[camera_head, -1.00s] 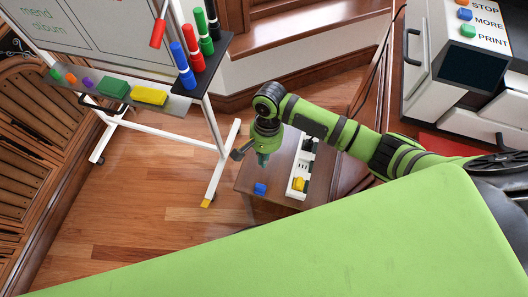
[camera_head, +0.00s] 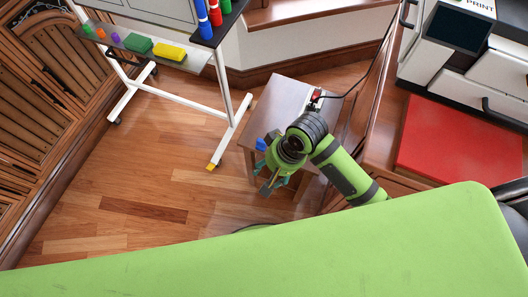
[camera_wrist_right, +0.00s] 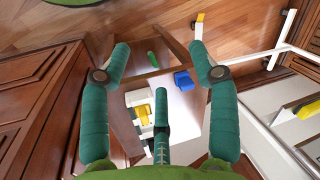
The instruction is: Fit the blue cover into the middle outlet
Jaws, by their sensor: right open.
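The blue cover (camera_head: 260,144) lies on the small wooden side table (camera_head: 272,100), near its left edge. It also shows in the wrist view (camera_wrist_right: 182,80), between and beyond my fingers, apart from them. My right gripper (camera_head: 268,178) is open and empty, by the table's near left corner. The wrist view shows its spread fingers (camera_wrist_right: 160,64). The white outlet strip (camera_wrist_right: 136,98) carries a yellow cover (camera_wrist_right: 143,115). A finger hides part of the strip, and I cannot make out the middle outlet. In the head view my arm hides most of the strip. My left gripper is out of view.
A whiteboard stand (camera_head: 225,90) with a tray (camera_head: 125,38) stands left of the table, its foot on the floor. A red mat (camera_head: 455,140) and a white machine (camera_head: 450,50) are at the right. The floor (camera_head: 150,185) to the left is open.

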